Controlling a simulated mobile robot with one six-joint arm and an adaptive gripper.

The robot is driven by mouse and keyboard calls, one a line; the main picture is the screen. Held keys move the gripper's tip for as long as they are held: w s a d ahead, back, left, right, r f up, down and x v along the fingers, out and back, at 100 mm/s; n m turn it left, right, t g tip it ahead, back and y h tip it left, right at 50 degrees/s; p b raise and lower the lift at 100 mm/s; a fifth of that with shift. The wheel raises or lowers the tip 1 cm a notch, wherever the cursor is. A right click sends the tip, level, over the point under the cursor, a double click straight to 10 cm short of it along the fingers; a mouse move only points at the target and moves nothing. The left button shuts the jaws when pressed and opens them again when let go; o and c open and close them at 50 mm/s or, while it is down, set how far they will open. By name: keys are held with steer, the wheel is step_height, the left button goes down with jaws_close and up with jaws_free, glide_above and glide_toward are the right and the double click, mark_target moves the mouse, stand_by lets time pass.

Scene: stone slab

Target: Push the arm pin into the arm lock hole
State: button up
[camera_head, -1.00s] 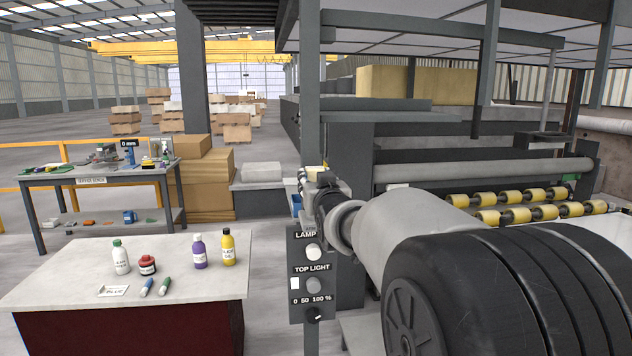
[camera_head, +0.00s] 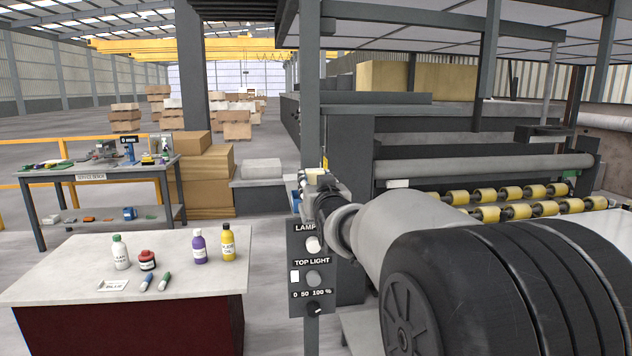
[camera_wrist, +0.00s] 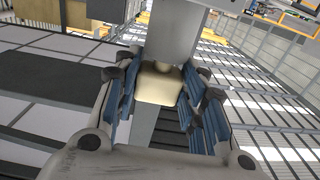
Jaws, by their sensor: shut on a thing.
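In the wrist view, my gripper (camera_wrist: 160,98) has its blue-padded fingers on both sides of a cream, block-shaped head (camera_wrist: 159,84) and is shut on it. This is likely the arm pin, but its shaft cannot be made out. A grey bar (camera_wrist: 176,40) lies just beyond the head. In the head view, my gripper (camera_head: 318,178) is at the grey upright post, above the lamp panel. A small yellow piece (camera_head: 324,163) shows just above it. The arm lock hole cannot be made out in either view.
The lamp panel (camera_head: 298,268) with its knobs hangs on the post (camera_head: 309,110) just below my gripper. A roller machine (camera_head: 480,165) stands right. A table (camera_head: 60,270) with bottles and markers stands front left, with a service bench (camera_head: 60,180) behind it.

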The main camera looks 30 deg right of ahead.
steer(key=shift+f, duration=0.6)
steer(key=o, duration=1.3)
steer(key=shift+f, duration=0.1)
steer(key=shift+c, duration=0.2)
steer(key=v, duration=1.2)
steer(key=s+a+f+n+g+y, duration=0.1)
steer(key=s+a+f+g+y, duration=0.1)
steer(key=s+a+f+g, duration=0.2)
steer(key=s+a+f+n+g+y, duration=0.1)
steer(key=s+a+f+g+y, duration=0.1)
steer(key=s+a+f+g, duration=0.3)
steer(key=s+a+f, duration=0.4)
steer(key=s+f, duration=0.3)
steer(key=s, duration=0.4)
steer(key=shift+s, duration=0.25)
steer(key=s+a+f+g, duration=0.1)
steer(key=s, duration=0.2)
steer(key=s+f+g, duration=0.1)
steer(key=s+f, duration=0.1)
steer(key=s, duration=0.2)
steer(key=s+a+f+n+g+y, duration=0.1)
steer(key=s+f, duration=0.1)
steer(key=s, duration=0.1)
steer(key=shift+s+a+g, duration=0.3)
steer(key=shift+a+g, duration=0.05)
steer(key=shift+g, duration=0.05)
steer(key=shift+c, duration=0.2)
